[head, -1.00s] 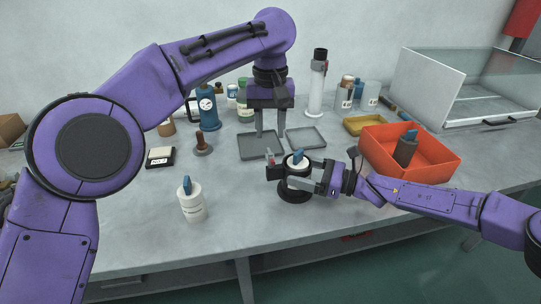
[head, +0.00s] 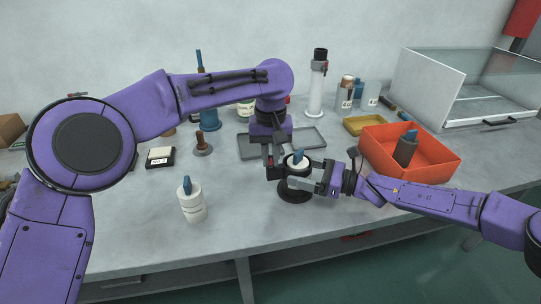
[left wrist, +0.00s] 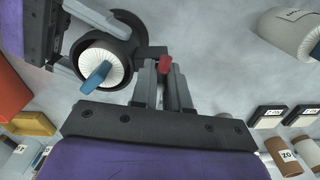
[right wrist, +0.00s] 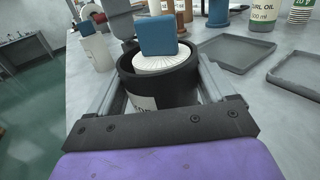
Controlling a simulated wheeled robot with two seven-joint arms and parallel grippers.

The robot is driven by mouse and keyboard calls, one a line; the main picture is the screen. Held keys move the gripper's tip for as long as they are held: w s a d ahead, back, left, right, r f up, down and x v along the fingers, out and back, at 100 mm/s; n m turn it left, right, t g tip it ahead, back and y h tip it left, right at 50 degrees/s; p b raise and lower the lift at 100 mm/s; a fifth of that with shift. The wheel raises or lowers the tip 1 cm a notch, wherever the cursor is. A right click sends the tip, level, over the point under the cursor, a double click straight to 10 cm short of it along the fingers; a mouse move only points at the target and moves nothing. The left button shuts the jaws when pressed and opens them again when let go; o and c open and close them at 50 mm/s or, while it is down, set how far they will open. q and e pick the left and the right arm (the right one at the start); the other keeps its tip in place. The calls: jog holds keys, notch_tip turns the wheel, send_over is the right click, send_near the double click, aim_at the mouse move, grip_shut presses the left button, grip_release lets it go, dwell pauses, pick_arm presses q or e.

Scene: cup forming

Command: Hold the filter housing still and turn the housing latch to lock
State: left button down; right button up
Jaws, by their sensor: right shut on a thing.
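The filter housing (right wrist: 180,82) is a black upright cup with a white pleated filter and a blue tab (right wrist: 158,36) in its top. My right gripper (head: 298,175) is shut around its sides, one finger on each side. The housing stands at the middle front of the bench; its lower part is partly hidden in the head view. The latch shows a red tip (left wrist: 165,65) beside the housing. My left gripper (left wrist: 163,75) points down there, its two fingers a small gap apart, one on each side of the red tip. Contact with the latch cannot be told.
A white filter with a blue tab (head: 191,204) stands at the front left. Grey trays (head: 307,138) lie behind the housing. An orange bin (head: 440,168) holding a dark cup is at right.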

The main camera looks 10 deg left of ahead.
pick_arm(q)
jog(key=shift+m, duration=0.3)
jog(key=m, duration=0.3)
jog(key=shift+a+m, duration=0.1)
jog(key=shift+m, duration=0.2)
jog(key=m, duration=0.9)
jog(key=shift+m, duration=0.4)
jog(key=shift+d+m, duration=0.2)
jog(key=shift+m, duration=1.7)
jog(key=c, duration=1.1)
grip_release()
jog(key=shift+c, duration=0.2)
